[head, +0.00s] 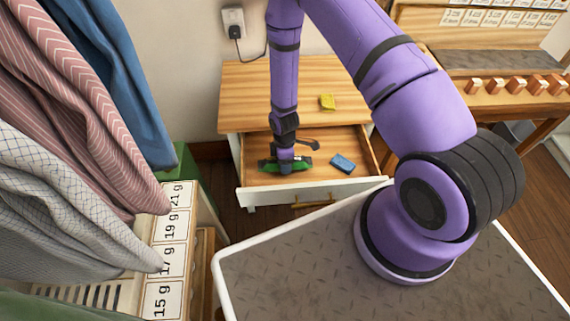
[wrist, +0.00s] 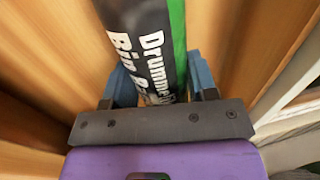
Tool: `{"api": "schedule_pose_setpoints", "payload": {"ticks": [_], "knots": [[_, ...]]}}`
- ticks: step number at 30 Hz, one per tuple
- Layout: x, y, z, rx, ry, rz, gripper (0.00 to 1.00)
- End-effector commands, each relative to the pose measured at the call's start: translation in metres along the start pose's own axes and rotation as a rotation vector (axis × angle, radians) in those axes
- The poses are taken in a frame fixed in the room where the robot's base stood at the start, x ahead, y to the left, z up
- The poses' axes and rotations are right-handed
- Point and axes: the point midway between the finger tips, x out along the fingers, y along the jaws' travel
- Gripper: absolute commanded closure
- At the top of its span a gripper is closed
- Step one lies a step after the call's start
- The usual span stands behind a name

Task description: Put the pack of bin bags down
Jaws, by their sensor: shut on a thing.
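The pack of bin bags is a black and green roll with white lettering. In the wrist view the pack (wrist: 145,35) runs up from between my fingers. In the head view the pack (head: 270,165) is low inside the open drawer, at its left part. My gripper (head: 286,162) points down into the drawer and is shut on the pack; it also shows in the wrist view (wrist: 155,90). I cannot tell whether the pack touches the drawer floor. The open drawer (head: 310,178) has a wooden inside and a white front.
A blue item (head: 342,163) lies in the drawer to the right of my gripper. Hanging clothes (head: 75,110) and a labelled unit (head: 170,240) stand to the left. The drawer floor between pack and blue item is clear.

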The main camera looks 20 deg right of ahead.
Motion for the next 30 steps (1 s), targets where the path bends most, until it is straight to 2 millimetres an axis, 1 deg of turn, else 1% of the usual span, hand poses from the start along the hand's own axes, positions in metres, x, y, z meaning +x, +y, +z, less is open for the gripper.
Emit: {"api": "schedule_pose_setpoints", "payload": {"ticks": [1, 3, 15, 16, 17, 18, 19, 26, 30], "knots": [[0.007, 0.001, 0.0, 0.0, 0.0, 0.0, 0.78], [0.014, 0.002, 0.0, 0.0, 0.0, 0.0, 0.78], [0.018, 0.003, 0.0, 0.0, 0.0, 0.001, 0.78], [0.018, 0.003, 0.0, 0.0, 0.0, 0.001, 0.41], [0.018, 0.003, 0.0, 0.0, 0.0, 0.001, 0.34], [0.018, 0.003, 0.0, 0.0, 0.0, 0.001, 0.24], [0.018, 0.003, 0.0, 0.0, 0.0, 0.001, 0.22], [0.017, 0.003, 0.0, 0.0, 0.0, 0.001, 0.22], [0.012, 0.003, 0.0, 0.0, 0.001, 0.002, 0.22]]}}
